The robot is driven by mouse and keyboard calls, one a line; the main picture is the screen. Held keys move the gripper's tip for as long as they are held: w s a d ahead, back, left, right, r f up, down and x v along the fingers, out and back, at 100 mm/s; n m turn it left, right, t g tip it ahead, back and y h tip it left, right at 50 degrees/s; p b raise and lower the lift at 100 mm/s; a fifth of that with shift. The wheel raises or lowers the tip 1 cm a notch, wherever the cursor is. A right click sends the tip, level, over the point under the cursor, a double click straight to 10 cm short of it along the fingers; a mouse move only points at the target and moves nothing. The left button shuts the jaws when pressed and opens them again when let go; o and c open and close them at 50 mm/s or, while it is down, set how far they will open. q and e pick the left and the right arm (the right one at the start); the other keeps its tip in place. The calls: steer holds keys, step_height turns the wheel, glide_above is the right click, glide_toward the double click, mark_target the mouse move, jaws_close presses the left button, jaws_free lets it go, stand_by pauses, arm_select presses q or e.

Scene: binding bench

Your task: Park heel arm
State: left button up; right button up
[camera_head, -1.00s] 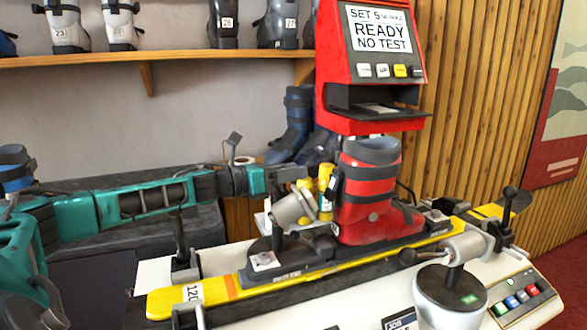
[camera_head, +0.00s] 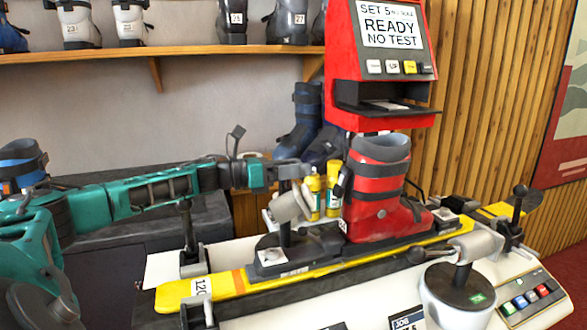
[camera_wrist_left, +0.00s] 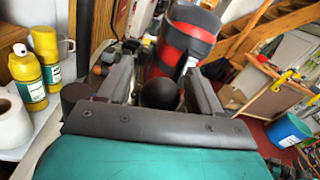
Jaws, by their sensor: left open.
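The heel arm (camera_head: 288,207) is a grey cylinder on a dark post, left of the red boot (camera_head: 380,190). The boot stands upright on the yellow ski (camera_head: 225,285), toe to the right. My left gripper (camera_head: 297,171) is just above and behind the heel arm in the head view. In the left wrist view, a black ball knob (camera_wrist_left: 160,94) lies between its two open grey fingers (camera_wrist_left: 163,95). I cannot tell whether either finger touches the knob. My right gripper is not in view.
Yellow bottles (camera_head: 333,190) stand close behind the gripper; a white roll (camera_wrist_left: 12,122) is beside them in the wrist view. A red test machine (camera_head: 385,65) rises behind the boot. A second grey arm (camera_head: 470,246) stands front right, near a button panel (camera_head: 530,296).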

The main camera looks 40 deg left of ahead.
arm_select(q)
step_height(320, 180, up, 20)
steer(key=p, duration=0.3)
stand_by(0.3)
